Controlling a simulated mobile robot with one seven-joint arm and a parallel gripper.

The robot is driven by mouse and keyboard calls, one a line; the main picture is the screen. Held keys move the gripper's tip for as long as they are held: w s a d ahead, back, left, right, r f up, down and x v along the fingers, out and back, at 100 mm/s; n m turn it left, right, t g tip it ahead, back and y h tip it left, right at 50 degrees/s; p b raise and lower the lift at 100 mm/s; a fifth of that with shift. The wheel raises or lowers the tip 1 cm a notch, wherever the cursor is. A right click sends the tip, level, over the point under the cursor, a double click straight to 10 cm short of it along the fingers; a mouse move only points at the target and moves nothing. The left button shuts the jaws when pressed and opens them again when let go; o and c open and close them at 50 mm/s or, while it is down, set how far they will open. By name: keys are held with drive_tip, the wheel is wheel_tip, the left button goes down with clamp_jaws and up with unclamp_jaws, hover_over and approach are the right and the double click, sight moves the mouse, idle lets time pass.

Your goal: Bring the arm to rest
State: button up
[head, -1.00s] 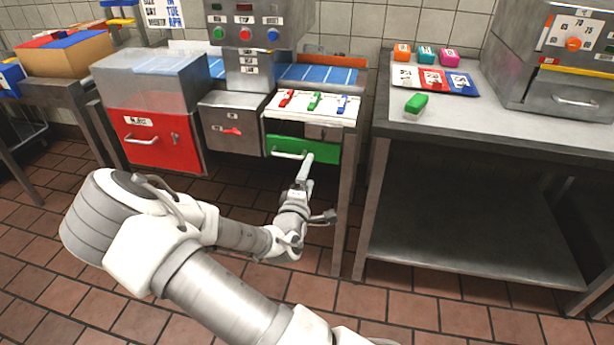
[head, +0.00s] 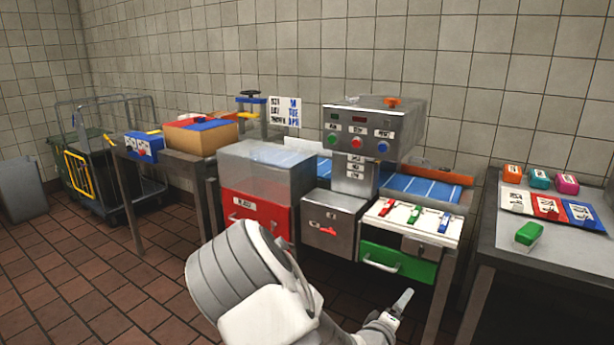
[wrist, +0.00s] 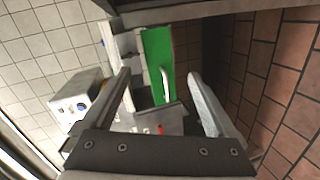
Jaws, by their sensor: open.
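My gripper (head: 400,302) is in front of the green drawer (head: 398,262) under the lever panel, at the lower middle of the head view. In the wrist view my gripper (wrist: 160,95) is open, with its two fingers wide apart and nothing between them. The green drawer (wrist: 157,58) with its pale handle shows beyond the fingers, and the fingers look apart from it. My arm is bent and fills the lower middle of the head view.
A red drawer (head: 255,212) and a grey box (head: 332,222) are left of the green drawer. A table (head: 510,262) with a green block (head: 528,234) stands at right. A cart (head: 105,150) is at far left. Open tiled floor (head: 95,290) lies at lower left.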

drive_tip(key=s+a+r+m+g+y, duration=0.5)
drive_tip(key=s+a+r+m+y, duration=0.25)
drive_tip(key=a+r+y, duration=0.3)
drive_tip(key=s+r+g+h, duration=0.1)
drive_tip(key=s+r, duration=0.4)
drive_tip(key=s, duration=0.5)
drive_tip(key=s+r, duration=0.6)
drive_tip(key=s, duration=0.3)
wheel_tip(320, 180, up, 18)
drive_tip(key=d+p, duration=0.1)
drive_tip(key=p, duration=1.7)
drive_tip(key=shift+s, duration=0.45)
drive_tip(key=shift+o, duration=0.3)
drive_tip(key=shift+f+m+h, duration=0.15)
drive_tip(key=shift+m+h, duration=0.1)
